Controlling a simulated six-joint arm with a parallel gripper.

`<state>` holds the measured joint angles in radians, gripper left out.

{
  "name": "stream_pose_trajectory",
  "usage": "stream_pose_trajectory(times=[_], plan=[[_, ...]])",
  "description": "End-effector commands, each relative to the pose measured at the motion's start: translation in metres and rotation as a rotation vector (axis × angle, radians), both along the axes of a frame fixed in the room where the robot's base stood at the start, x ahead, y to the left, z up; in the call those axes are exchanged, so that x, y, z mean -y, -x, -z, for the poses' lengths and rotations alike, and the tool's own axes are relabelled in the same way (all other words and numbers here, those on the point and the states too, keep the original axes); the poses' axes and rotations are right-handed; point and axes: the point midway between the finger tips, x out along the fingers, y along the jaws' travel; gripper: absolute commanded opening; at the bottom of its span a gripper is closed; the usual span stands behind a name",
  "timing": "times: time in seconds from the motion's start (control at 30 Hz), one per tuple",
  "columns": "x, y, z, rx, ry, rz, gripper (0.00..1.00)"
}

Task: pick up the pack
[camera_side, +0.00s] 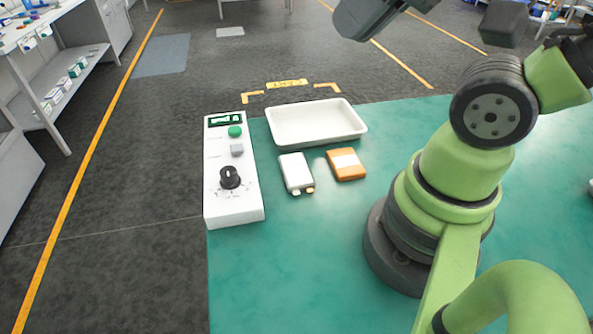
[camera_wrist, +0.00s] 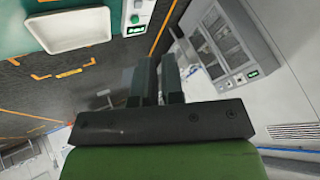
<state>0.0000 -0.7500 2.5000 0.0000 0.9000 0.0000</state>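Two small packs lie on the green table in the side view. One is a white pack (camera_side: 296,172) with two small yellowish tabs at its near end. The other is an orange pack (camera_side: 346,164) with a pale band, just right of it. The pictures do not settle which one is the pack. My gripper (camera_wrist: 160,62) shows two dark fingers close together, with only a thin gap and nothing held. Neither pack shows in the wrist view.
A white tray (camera_side: 316,124) lies behind the packs; it also shows in the wrist view (camera_wrist: 84,42). A white control box (camera_side: 234,207) with a dark knob and green button stands left of them. The table (camera_side: 300,270) is clear in front.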

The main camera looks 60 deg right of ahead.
Motion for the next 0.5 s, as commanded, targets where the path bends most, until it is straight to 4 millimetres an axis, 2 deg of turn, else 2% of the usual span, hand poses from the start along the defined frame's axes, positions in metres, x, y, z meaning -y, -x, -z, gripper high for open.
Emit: stream_pose_trajectory(times=[0.03, 0.33, 0.5], plan=[[0.0, 0.0, 0.0, 0.0, 0.0, 0.0, 0.21], [0.0, 0.0, 0.0, 0.0, 0.0, 0.0, 0.88], [0.0, 0.0, 0.0, 0.0, 0.0, 0.0, 0.88]])
